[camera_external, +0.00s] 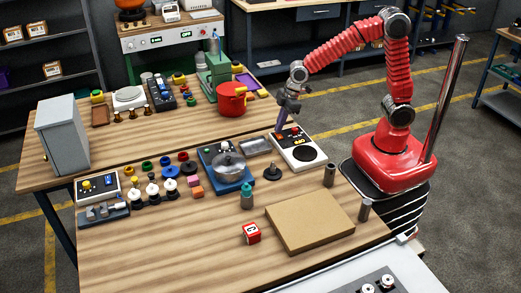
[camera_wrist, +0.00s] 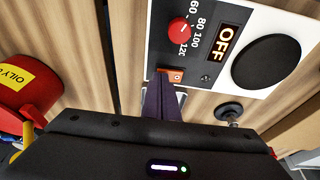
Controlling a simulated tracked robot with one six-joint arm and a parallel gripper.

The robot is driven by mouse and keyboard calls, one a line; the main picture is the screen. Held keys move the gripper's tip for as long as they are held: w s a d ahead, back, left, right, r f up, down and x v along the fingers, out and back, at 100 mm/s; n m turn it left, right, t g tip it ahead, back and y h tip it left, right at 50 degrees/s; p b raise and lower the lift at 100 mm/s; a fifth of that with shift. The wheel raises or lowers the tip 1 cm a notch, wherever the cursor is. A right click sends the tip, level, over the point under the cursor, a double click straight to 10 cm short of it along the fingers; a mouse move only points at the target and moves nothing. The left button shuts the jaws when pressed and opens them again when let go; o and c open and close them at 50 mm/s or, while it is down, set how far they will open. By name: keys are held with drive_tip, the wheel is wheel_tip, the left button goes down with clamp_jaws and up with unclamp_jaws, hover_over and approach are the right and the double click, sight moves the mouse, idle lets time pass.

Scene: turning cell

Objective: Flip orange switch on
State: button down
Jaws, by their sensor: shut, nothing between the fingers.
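The white hot plate unit (camera_external: 306,157) stands at the back right of the near table, with a black round plate. In the wrist view its panel (camera_wrist: 225,15) shows a red dial (camera_wrist: 179,30) and a display (camera_wrist: 226,42) reading OFF. The orange switch (camera_wrist: 175,76) is at the panel's edge, just beyond my fingertips. My gripper (camera_wrist: 165,78) is shut and empty, its purple fingers together and pointing at the switch. I cannot tell whether they touch it. In the external view my gripper (camera_external: 279,129) points down at the unit's left corner.
A red pot (camera_external: 231,99) stands behind and left of the unit; its OILY label shows in the wrist view. A grey tray (camera_external: 256,146) and a blue unit with a glass-lidded pan (camera_external: 228,167) lie to the left. A dark knobbed piece (camera_external: 272,173) stands in front.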

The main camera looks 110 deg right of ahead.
drive_tip(key=shift+d+f, duration=0.15)
drive_tip(key=shift+f, duration=0.1)
idle(0.4)
drive_tip(key=shift+a+r, duration=0.25)
drive_tip(key=shift+a, duration=0.55)
drive_tip(key=shift+r, duration=0.1)
